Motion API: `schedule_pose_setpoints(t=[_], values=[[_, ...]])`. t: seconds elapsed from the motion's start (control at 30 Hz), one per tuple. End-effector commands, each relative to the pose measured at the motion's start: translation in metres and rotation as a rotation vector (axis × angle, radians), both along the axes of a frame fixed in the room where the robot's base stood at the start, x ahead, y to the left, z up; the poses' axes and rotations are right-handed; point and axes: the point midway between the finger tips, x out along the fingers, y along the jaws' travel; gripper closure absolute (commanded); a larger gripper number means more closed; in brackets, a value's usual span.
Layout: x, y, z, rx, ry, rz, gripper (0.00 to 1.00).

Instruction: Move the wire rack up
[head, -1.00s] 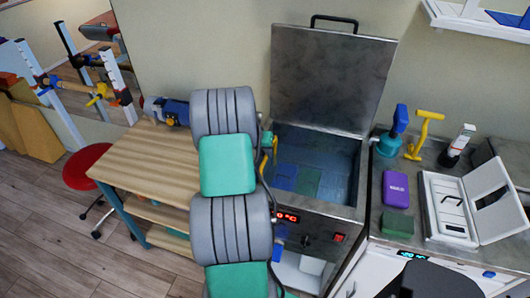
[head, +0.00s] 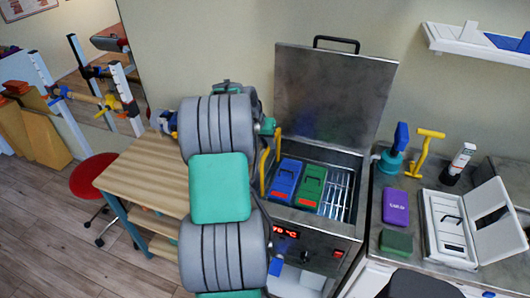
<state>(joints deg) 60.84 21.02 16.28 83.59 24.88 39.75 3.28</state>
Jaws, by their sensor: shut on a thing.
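The wire rack (head: 339,192) shows as bright metal wires inside the open steel tank (head: 312,228), near the rim level. A blue pack (head: 285,182) and a green pack (head: 311,187) lie side by side on it. A yellow handle (head: 264,172) stands at the rack's left side, partly behind my arm. My gripper (head: 268,128) is mostly hidden by my own grey arm links, with a small teal and dark part showing at the handle's top. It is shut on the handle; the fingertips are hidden.
The tank's lid (head: 335,98) stands open at the back. To the right, a counter holds a purple box (head: 396,207), a dark green block (head: 396,241) and a white case (head: 447,226). A wooden table (head: 150,172) and a red stool (head: 93,176) are to the left.

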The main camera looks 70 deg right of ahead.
Motion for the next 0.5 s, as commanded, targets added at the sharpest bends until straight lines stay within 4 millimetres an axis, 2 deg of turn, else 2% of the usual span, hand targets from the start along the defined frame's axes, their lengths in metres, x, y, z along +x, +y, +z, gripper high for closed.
schedule_pose_setpoints(t=[0.03, 0.2, 0.5], values=[[0.001, -0.002, 0.013, -0.007, -0.003, 0.0, 1.0], [0.001, -0.001, 0.029, -0.007, -0.002, 0.0, 1.0], [0.002, -0.002, 0.035, -0.009, -0.003, 0.002, 1.0]])
